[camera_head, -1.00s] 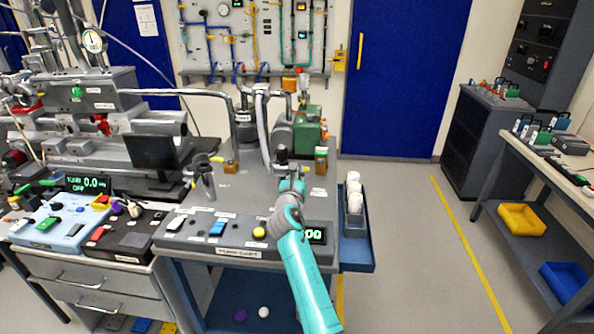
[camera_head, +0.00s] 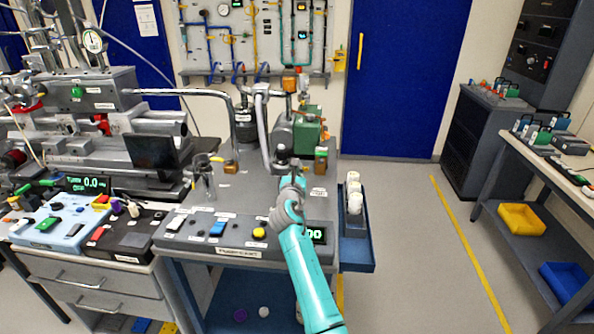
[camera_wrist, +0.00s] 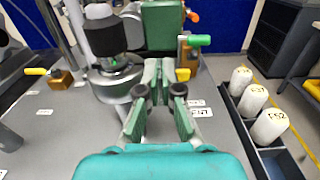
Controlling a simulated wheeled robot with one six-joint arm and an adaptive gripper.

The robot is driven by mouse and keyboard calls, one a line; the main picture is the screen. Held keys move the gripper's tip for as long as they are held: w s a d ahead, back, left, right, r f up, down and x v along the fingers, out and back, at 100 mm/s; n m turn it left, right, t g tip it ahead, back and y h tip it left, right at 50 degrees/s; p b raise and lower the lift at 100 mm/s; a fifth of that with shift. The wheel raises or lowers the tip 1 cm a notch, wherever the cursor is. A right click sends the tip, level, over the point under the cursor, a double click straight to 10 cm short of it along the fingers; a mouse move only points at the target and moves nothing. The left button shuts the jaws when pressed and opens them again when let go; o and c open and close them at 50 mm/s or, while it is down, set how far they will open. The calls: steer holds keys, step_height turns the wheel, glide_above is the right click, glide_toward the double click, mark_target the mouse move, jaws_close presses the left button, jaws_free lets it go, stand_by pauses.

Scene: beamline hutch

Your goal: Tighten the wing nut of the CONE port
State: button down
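I cannot make out the wing nut or read a CONE label. Nothing clear is held between the fingers.
A green pump body (camera_wrist: 163,25) stands behind the flange. Brass valves stand right (camera_wrist: 188,52) and left (camera_wrist: 60,78), with green and yellow handles. White labelled bottles (camera_wrist: 270,126) sit in a blue side tray (camera_head: 357,252). A metal hose (camera_head: 262,130) rises behind the joint.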

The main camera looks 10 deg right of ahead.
steer(key=shift+f, duration=0.1)
steer(key=f+m, duration=0.1)
steer(key=m, duration=0.7)
steer(key=d+f+m, duration=0.1)
steer(key=m, duration=0.7)
steer(key=f+m, duration=0.1)
steer(key=m, duration=0.7)
steer(key=shift+s+d, duration=0.15)
steer(key=shift+s, duration=0.1)
steer(key=shift+m, duration=0.4)
steer(key=c, duration=1.6)
jaws_free()
steer(key=shift+c, duration=0.2)
